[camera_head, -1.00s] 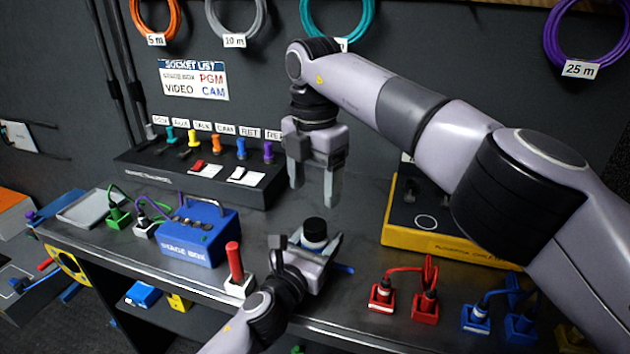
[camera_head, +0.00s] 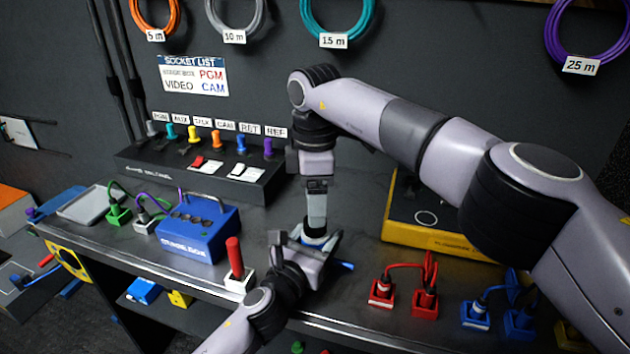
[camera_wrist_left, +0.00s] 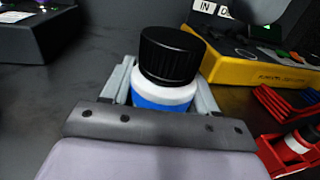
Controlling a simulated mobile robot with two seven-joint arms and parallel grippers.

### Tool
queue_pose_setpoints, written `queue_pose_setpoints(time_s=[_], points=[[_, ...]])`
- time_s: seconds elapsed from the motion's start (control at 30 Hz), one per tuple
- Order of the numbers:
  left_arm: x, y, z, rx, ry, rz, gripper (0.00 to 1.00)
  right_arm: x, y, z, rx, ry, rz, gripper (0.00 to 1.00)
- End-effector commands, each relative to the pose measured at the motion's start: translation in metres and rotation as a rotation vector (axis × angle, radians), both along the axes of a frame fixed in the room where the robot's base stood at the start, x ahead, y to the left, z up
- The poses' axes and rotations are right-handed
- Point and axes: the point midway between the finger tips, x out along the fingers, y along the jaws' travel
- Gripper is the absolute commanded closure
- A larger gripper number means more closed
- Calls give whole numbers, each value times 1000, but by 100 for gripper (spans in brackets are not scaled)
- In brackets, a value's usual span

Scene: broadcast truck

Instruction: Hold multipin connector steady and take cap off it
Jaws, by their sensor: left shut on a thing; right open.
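The multipin connector (camera_wrist_left: 163,96) is a blue and white cylinder standing upright between the fingers of my left gripper (camera_wrist_left: 163,84), which is shut on it. Its ribbed black cap (camera_wrist_left: 170,54) sits on top in the left wrist view. In the head view my left gripper (camera_head: 310,246) holds the connector above the bench, and the cap is hidden by my right gripper. My right gripper (camera_head: 316,222) is open and points down over the connector, its fingers lined up one behind the other. No right finger shows at the cap in the left wrist view.
A blue stage box (camera_head: 200,238) and a red-handled tool in a white block (camera_head: 236,262) stand to the left. A yellow-edged box (camera_head: 436,237) is behind right. Red plugs (camera_head: 424,302) and blue plugs (camera_head: 476,318) stand at the front right. A socket panel (camera_head: 200,178) is behind.

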Motion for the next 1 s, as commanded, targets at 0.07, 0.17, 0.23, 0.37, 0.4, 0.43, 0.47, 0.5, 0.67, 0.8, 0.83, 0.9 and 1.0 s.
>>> queue_pose_setpoints(time_s=[0.07, 0.17, 0.23, 0.37, 0.4, 0.43, 0.47, 0.5, 0.67, 0.8, 0.83, 0.9, 1.0], points=[[0, 0, -1, 1, 2, 0, 100, -1, 0, -13, 0, 2, 1, 30], [0, 0, -1, 1, 2, 0, 100, 0, 0, -26, 0, 2, 0, 30], [0, 0, -1, 1, 2, 0, 100, 0, 0, -32, 0, 1, 0, 30], [0, 0, -1, 1, 2, 0, 100, 0, 0, -38, -1, 0, 1, 30], [0, 0, -1, 1, 2, 0, 100, 0, 0, -39, -1, 0, 1, 30], [0, 0, -1, 1, 2, 0, 100, 0, 0, -39, -1, -1, 1, 30], [0, 0, -1, 1, 2, 0, 100, 0, 0, -39, -1, -1, 1, 30], [0, 0, -1, 1, 2, 0, 100, 0, 0, -39, -1, -1, 1, 30], [0, 0, -1, 1, 2, 0, 100, 0, 0, -39, -1, -1, 1, 43], [0, 0, -1, 1, 2, 0, 100, 0, 0, -39, -1, -1, 1, 88], [0, 0, -1, 1, 2, 0, 100, 0, 0, -39, 0, -1, 1, 91], [0, 0, -1, 1, 2, 0, 100, 0, 0, -38, 0, -1, 1, 91], [0, 0, -1, 1, 2, 0, 100, 0, 0, -38, 0, -1, 8, 91]])
